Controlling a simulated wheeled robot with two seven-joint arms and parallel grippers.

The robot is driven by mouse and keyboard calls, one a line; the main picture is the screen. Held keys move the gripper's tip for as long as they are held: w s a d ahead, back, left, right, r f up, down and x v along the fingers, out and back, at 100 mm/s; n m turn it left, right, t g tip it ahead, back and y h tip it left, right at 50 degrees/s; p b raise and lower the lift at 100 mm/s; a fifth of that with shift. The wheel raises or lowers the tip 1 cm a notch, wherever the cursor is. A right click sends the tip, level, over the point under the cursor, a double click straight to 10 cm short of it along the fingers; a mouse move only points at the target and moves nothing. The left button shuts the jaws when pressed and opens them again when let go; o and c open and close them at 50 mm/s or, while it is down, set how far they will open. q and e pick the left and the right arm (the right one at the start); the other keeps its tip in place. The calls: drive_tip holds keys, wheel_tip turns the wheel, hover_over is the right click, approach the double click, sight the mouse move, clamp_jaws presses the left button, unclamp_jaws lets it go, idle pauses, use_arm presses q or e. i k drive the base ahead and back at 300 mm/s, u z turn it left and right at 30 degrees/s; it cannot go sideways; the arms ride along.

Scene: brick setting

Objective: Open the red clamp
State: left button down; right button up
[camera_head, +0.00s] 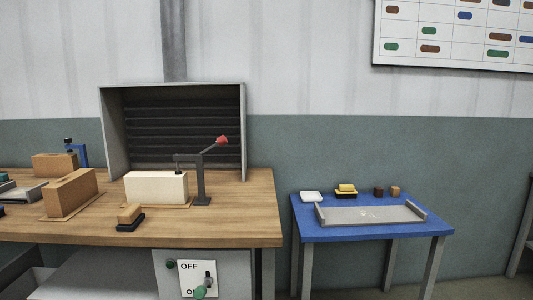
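The red clamp has a dark grey upright post (202,181) and a lever with a red knob (222,140) at its end. It stands on the wooden table near the right end. Its lever slants up to the right. Its arm reaches left over a white brick (156,187), which lies on a thin wooden board. A spindle comes down from the arm to the top of the brick; I cannot tell whether it touches. Neither of my grippers shows in the head view.
The wooden workbench (230,226) also carries tan bricks (70,193), a blue clamp (81,152), and a brush (130,215) in front. A grey louvred hood (243,130) stands behind. A switch panel (199,279) is below. A blue table (330,232) with a grey tray stands right.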

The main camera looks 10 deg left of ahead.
sight(222, 140)
drive_tip(key=i, duration=0.85)
